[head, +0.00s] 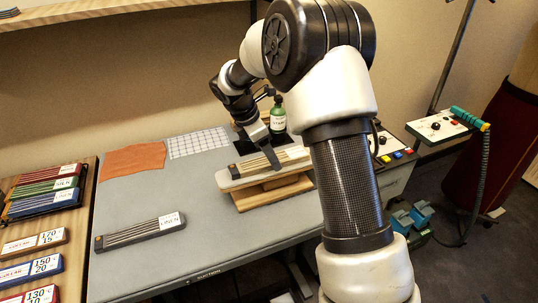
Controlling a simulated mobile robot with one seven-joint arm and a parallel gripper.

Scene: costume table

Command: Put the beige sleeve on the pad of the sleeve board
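The sleeve board (270,192) stands on the grey table, with a wooden base and a pale pad (229,185) on top. A striped beige sleeve (252,165) with a dark end and a white label lies along the pad. My gripper (272,165) points down at the middle of this sleeve and overlaps it in the picture. I cannot tell whether its fingers are open or closed around the sleeve.
A grey sleeve with a white label (140,231) lies on the table (195,215). An orange cloth (132,160) and a checked cloth (198,143) lie behind. A green bottle (278,117) stands behind the board. Coloured sleeves (45,190) and temperature plates (32,267) fill the left side table.

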